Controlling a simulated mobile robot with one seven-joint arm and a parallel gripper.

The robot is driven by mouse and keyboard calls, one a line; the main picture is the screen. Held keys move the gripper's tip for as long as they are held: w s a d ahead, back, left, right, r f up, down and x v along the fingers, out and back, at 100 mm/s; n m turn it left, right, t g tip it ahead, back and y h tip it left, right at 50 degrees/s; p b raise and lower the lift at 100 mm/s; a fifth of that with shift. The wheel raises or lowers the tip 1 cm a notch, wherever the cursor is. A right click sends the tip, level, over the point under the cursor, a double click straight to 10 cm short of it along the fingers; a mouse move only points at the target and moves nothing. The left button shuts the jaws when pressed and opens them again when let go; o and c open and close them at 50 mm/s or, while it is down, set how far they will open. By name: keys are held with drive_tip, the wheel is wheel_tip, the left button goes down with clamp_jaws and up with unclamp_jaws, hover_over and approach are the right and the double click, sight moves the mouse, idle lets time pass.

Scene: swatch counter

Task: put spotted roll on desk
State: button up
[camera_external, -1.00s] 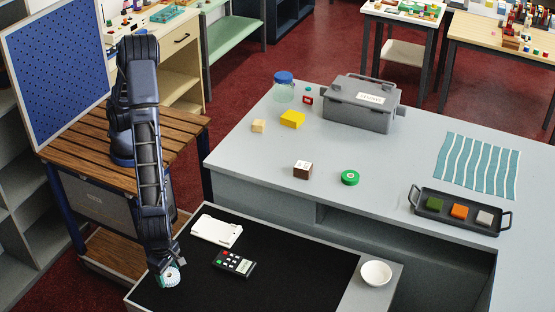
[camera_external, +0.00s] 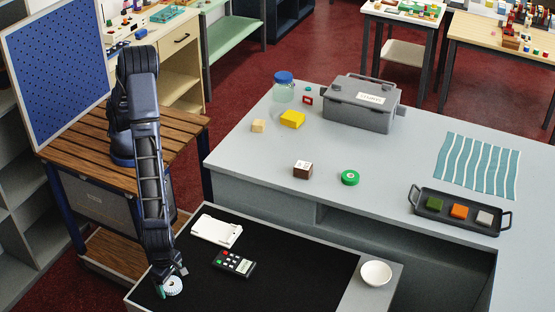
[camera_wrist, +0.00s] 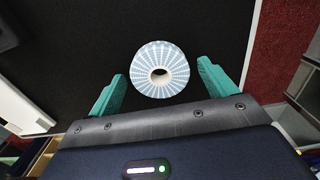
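The spotted roll (camera_wrist: 149,84) is a pale blue-grey ring with white dots and a dark centre hole. It lies hole-up on the black surface (camera_external: 290,265) of the lower grey-edged counter, and shows white in the external view (camera_external: 174,287). My gripper (camera_wrist: 161,72) is open, its teal fingers either side of the roll's near part with a small gap at each side. In the external view my gripper (camera_external: 172,281) is low over the front left corner. I cannot tell the exact height of the fingertips. Which surface is the desk is not marked.
A white tray-like item (camera_external: 217,231) and a dark remote (camera_external: 234,262) lie right of my gripper. A white bowl (camera_external: 376,273) stands at the right end.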

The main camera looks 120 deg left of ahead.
sight(171, 283)
drive_tip(key=shift+r, duration=0.1)
wheel_tip(171, 283, up, 12)
drive_tip(key=s+a+r+n+t, duration=0.1)
drive_tip(key=s+a+r+n, duration=0.1)
drive_tip(key=a+r+n, duration=0.8)
drive_tip(key=s+a+r+n+t, duration=0.1)
drive_tip(key=a+r+n, duration=0.5)
drive_tip(key=a+r, duration=0.85)
drive_tip(key=s+a+r+n+t, duration=0.1)
drive_tip(key=s+a+r+n, duration=0.1)
drive_tip(key=s+a+n, duration=0.8)
drive_tip(key=s+a+r+n+t, duration=0.1)
drive_tip(key=s+a+r+n, duration=0.1)
drive_tip(key=s+a+n, duration=0.8)
drive_tip(key=s+a, duration=0.2)
drive_tip(key=s, duration=0.1)
drive_tip(key=shift+a+t, duration=0.3)
